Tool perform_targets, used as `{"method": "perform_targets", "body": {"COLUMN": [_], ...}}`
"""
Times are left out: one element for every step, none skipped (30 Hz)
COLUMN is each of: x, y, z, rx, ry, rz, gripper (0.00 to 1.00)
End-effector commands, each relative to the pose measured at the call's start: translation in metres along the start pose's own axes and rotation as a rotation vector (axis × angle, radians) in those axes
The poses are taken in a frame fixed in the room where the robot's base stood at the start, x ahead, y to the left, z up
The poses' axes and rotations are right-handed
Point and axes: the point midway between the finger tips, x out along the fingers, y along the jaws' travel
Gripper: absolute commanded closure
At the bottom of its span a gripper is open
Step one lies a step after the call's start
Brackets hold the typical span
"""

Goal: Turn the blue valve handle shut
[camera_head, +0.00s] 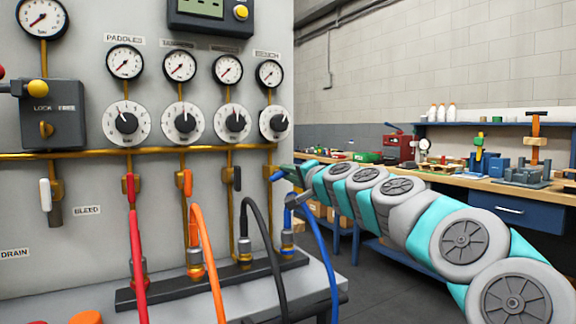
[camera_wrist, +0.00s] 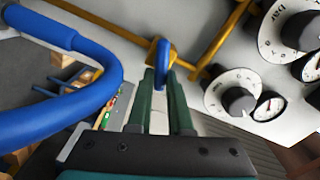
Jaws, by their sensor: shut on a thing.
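The blue valve handle (camera_head: 277,176) is at the right end of the row of handles on the panel, and in the head view it looks tilted sideways. It also shows in the wrist view as a blue lever (camera_wrist: 161,62) beside a brass pipe. My gripper (camera_head: 287,172) reaches it from the right. In the wrist view the two green fingers of my gripper (camera_wrist: 163,75) are shut on the blue handle, one on each side. Part of the handle and its valve body are hidden by the fingers.
A blue hose (camera_head: 325,255) curves below my gripper and passes large and close on the left in the wrist view (camera_wrist: 98,95). Red (camera_head: 130,187), orange (camera_head: 188,182) and black (camera_head: 237,178) handles hang along the brass pipe. A workbench (camera_head: 480,183) stands behind.

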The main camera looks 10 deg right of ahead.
Motion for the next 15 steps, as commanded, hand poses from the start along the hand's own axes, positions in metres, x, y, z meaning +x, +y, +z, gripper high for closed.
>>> {"method": "perform_targets", "body": {"x": [0.0004,0.0004,0.0004,0.0004,0.0004,0.0004,0.0004,0.0003,0.0003,0.0003,0.0003,0.0002,0.0002,0.0002,0.0002], "y": [-0.0013,-0.0007,0.0004,0.0011,0.0017,0.0024,0.0029,0.0033,0.0038,0.0041,0.0043,0.0047,0.0049,0.0052,0.0055], "z": [0.0004,0.0006,0.0010,0.0011,0.0013,0.0013,0.0014,0.0015,0.0015,0.0015,0.0015,0.0015,0.0014,0.0015,0.0015], "rx": [0.040,0.067,0.100,0.125,0.147,0.177,0.196,0.216,0.239,0.256,0.273,0.293,0.306,0.319,0.333], "ry": [-0.004,-0.004,-0.005,-0.005,-0.005,-0.005,-0.005,-0.005,-0.004,-0.004,-0.004,-0.003,-0.003,-0.003,-0.002], "rz": [0.002,0.002,0.002,0.002,0.002,0.002,0.002,0.002,0.002,0.002,0.002,0.001,0.001,0.001,0.001], "gripper": [1.00,1.00,1.00,1.00,1.00,1.00,1.00,1.00,1.00,1.00,1.00,1.00,1.00,1.00,1.00]}}
